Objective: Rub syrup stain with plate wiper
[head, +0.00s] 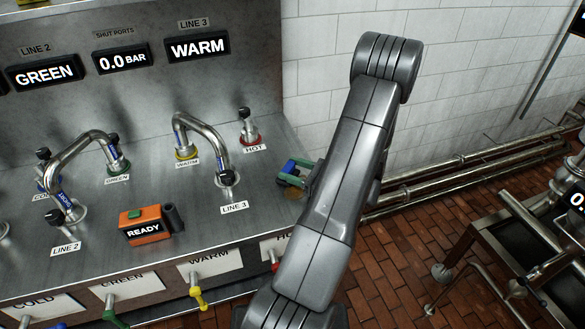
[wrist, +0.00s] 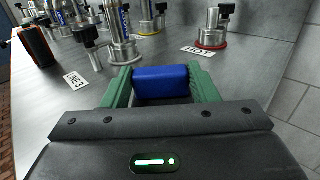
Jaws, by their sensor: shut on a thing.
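My gripper (head: 291,174) is at the right end of the steel bench, partly hidden behind my arm in the head view. Its green fingers are shut on a blue block, seemingly the plate wiper (wrist: 162,84), which also shows as a small blue patch in the head view (head: 290,165). The wiper is low over the bench top; I cannot tell whether it touches. A small brownish patch, perhaps the syrup stain (head: 294,192), shows beside the gripper, partly covered by my arm. No stain shows in the wrist view.
The HOT port (head: 249,132) with its red ring stands left of the gripper. The bent LINE 3 pipe (head: 205,140) and an orange READY device (head: 144,224) are farther left. A tiled wall (head: 460,70) rises behind.

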